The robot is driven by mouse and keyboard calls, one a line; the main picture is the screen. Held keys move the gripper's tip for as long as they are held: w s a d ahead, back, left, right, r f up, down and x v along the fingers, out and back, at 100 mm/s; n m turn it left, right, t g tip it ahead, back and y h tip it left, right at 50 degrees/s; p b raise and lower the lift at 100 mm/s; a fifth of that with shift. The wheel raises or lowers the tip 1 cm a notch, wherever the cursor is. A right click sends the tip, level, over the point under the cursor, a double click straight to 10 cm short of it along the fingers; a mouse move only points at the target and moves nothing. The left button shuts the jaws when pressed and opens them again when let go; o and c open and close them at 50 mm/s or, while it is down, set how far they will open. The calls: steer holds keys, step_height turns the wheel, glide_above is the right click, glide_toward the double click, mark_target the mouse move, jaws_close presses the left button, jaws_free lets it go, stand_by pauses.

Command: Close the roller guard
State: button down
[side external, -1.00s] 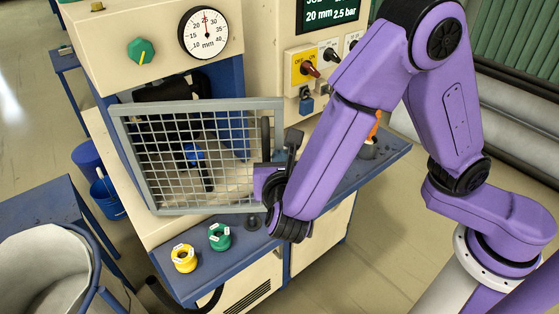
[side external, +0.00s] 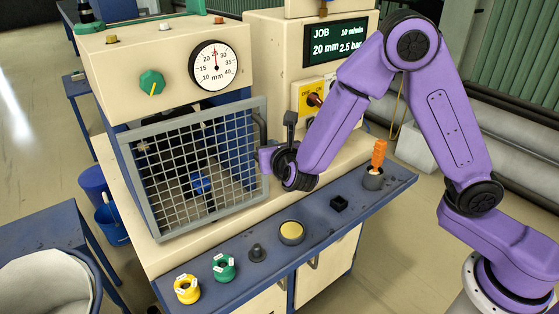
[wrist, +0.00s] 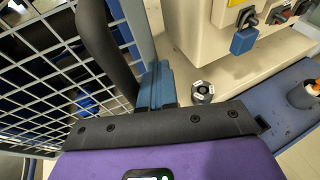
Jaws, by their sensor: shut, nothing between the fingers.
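The roller guard (side external: 200,172) is a grey-framed wire mesh panel on the front of the cream and blue machine. It stands nearly parallel to the machine front; I cannot tell whether its right edge is flush. A black upright handle (side external: 261,138) is on its right side. My gripper (side external: 266,160) is shut and empty, close by the handle. In the wrist view the blue fingers (wrist: 156,86) are together just right of the black handle (wrist: 106,52), beside the frame edge. Whether they touch it is unclear. A blue part (side external: 201,184) shows through the mesh.
A padlock (wrist: 243,40) hangs below the switches. The gauge panel (side external: 170,65) overhangs the guard.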

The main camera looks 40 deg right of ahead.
steer(key=w, duration=0.2)
steer(key=shift+w+d, duration=0.1)
steer(key=shift+w, duration=0.3)
steer(key=shift+s, duration=0.1)
steer(key=s+r, duration=0.3)
steer(key=s, duration=1)
steer(key=shift+s, duration=0.2)
steer(key=shift+d, duration=0.15)
